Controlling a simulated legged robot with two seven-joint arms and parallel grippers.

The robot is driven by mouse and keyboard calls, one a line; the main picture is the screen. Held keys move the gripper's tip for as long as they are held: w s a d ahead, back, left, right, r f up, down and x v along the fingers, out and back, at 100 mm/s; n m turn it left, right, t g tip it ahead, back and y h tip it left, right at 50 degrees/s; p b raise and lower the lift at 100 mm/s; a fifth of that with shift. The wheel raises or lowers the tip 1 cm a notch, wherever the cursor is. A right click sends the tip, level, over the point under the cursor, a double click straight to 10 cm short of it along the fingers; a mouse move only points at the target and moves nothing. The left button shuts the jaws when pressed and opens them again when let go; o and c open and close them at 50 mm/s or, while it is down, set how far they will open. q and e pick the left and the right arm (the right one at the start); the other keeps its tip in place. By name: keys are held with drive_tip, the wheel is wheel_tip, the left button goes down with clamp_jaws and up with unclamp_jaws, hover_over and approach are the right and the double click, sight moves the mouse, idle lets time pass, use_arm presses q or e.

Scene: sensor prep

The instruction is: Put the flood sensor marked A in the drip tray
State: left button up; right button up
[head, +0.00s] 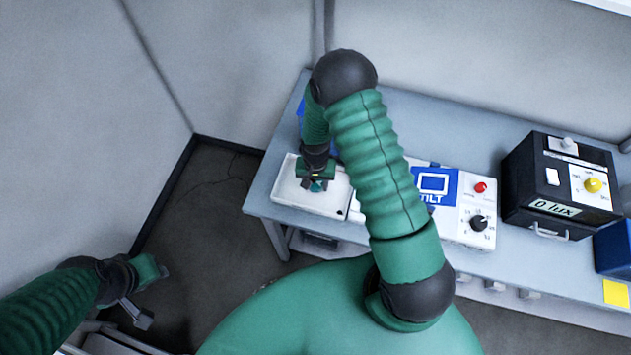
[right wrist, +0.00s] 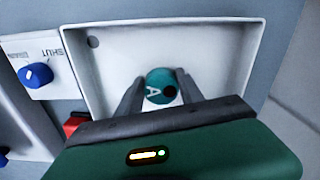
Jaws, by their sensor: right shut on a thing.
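The flood sensor marked A (right wrist: 155,80) is a round teal piece with a white letter A and a dark spot. My right gripper (head: 317,181) is shut on it, with one dark finger on each side in the right wrist view. The drip tray (head: 285,189) is a white, shallow, rectangular tray at the left end of the bench; it fills the middle of the right wrist view (right wrist: 228,60). The sensor is over the tray's floor, inside its rim; I cannot tell whether it touches the floor. My left gripper (head: 150,293) is open and empty at lower left, away from the bench.
Right of the tray is a white panel with a blue TILT sign (head: 434,184), a red button (head: 480,187) and a black knob (head: 478,223). A black box reading 0 lux (head: 553,208) stands further right. A blue knob (right wrist: 36,75) is beside the tray.

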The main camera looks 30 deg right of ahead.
drive_tip(key=shift+w+a+f, duration=0.15)
drive_tip(key=shift+w, duration=0.1)
clamp_jaws()
drive_tip(key=shift+a, duration=0.15)
drive_tip(key=shift+s+a, duration=0.15)
drive_tip(key=shift+s, duration=0.1)
drive_tip(key=o, duration=1)
unclamp_jaws()
drive_tip(key=shift+s, duration=0.1)
drive_tip(key=o, duration=0.4)
drive_tip(key=shift+w+d+f, duration=0.1)
drive_tip(key=shift+w+d, duration=0.1)
drive_tip(key=shift+d, duration=0.1)
use_arm(q)
drive_tip(key=shift+w+a+f, duration=0.1)
drive_tip(key=shift+a+f, duration=0.1)
